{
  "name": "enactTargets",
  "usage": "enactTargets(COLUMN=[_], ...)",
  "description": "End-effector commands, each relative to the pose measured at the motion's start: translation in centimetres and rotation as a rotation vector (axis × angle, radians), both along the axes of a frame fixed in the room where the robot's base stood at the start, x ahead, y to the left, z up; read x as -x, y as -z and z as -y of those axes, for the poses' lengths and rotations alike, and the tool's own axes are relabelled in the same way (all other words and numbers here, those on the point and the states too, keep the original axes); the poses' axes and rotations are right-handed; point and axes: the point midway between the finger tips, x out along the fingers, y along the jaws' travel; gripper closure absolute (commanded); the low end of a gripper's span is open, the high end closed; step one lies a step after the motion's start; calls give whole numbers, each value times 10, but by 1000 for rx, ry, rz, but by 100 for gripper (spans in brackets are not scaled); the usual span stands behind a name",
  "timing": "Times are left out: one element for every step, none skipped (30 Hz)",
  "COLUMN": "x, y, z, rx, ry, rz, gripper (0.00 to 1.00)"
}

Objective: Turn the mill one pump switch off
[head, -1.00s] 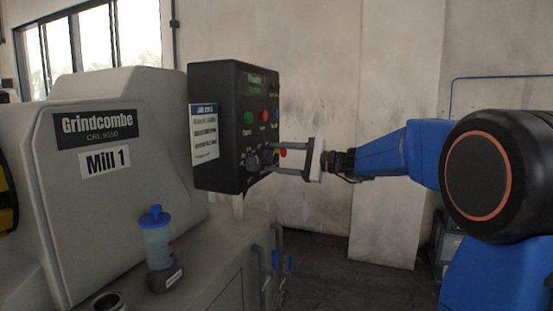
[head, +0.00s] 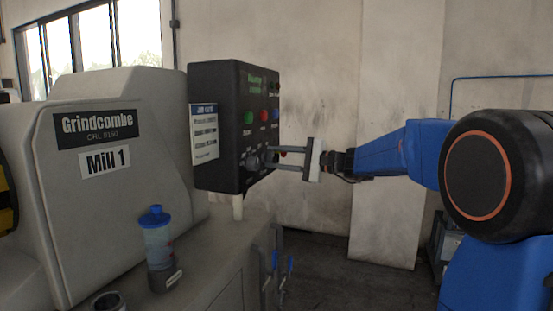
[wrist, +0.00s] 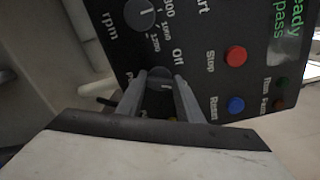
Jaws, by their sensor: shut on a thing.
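The black control panel (head: 220,90) stands at the right side of the mill (head: 130,180), labelled Mill 1. In the wrist view the panel's pump switch (wrist: 160,76) is a small dark knob beside the "Off" marking, below the red Stop button (wrist: 236,56). My gripper (wrist: 160,84) has its two fingers on either side of this knob, shut on it. The fingers hide part of the switch and its label, so I cannot tell its exact position. In the head view my gripper (head: 273,158) reaches the panel's lower front from the right.
The rpm dial (wrist: 140,14) sits close beside the switch. A blue Reset button (wrist: 236,104) is near the fingers. A blue-lidded bottle (head: 158,240) stands on the mill's ledge. Blue-handled valves (head: 275,262) are below the panel. Bare wall lies behind my arm.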

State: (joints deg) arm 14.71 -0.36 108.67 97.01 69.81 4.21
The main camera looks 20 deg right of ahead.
Motion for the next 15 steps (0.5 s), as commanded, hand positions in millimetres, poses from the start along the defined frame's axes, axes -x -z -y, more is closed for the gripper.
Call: enactTargets(x=[0,0,0,0,0,1,1,1,1,1,1,1,1,1,1], y=[1,1,1,1,1,2,2,2,2,2,2,3,3,3,3], z=[0,0,0,0,0,0,0,0,0,0,-1,0,0,0,0], rx=[18,30,49,63,79,100,117,133,156,173,190,212,229,246,268], ry=[0,-1,-1,-1,-1,-1,-1,-1,-2,-2,-2,-2,-2,-2,-2], rz=[24,41,66,86,108,136,160,182,213,236,259,290,313,336,366], gripper=[90,90,90,90,90,90,90,90,90,90,90,90,90,90,90])
